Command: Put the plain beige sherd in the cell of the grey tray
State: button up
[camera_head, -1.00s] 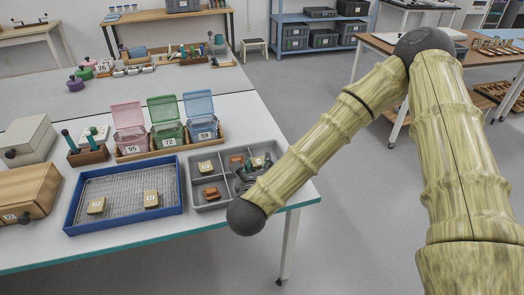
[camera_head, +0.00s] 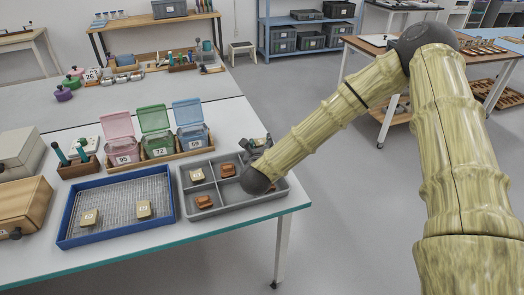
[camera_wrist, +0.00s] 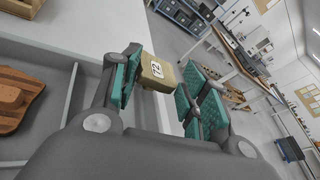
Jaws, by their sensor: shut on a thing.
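My gripper (camera_wrist: 166,82) is shut on a beige sherd (camera_wrist: 153,70) with a white number label, held between the teal finger pads. The head view shows my gripper (camera_head: 257,146) at the back right of the grey tray (camera_head: 233,212), partly hidden by my arm; the held sherd cannot be made out there. The grey tray has several cells. A labelled beige sherd (camera_head: 197,174) lies in its back left cell, a reddish-brown sherd (camera_head: 228,169) in the cell beside it, and another reddish-brown sherd (camera_head: 204,202) in the front left cell. My arm hides part of the right side.
A blue mesh-bottomed tray (camera_head: 116,235) to the left holds two labelled beige sherds (camera_head: 89,218) (camera_head: 144,209). Pink, green and blue lidded boxes (camera_head: 157,145) stand behind. A wooden box (camera_head: 24,205) is at far left. The table's front edge (camera_head: 250,224) lies close before the grey tray.

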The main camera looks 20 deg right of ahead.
jog(key=shift+w+d, duration=0.3)
jog(key=shift+w, duration=0.15)
jog(key=shift+s+f+p, duration=0.1)
jog(key=shift+f+p, duration=0.3)
jog(key=shift+f, duration=1.35)
jog(key=shift+f, duration=0.1)
jog(key=shift+f, duration=0.15)
jog(key=o, duration=1)
jog(key=shift+r, duration=0.25)
jog(key=b+v, duration=0.2)
jog(key=v, duration=1)
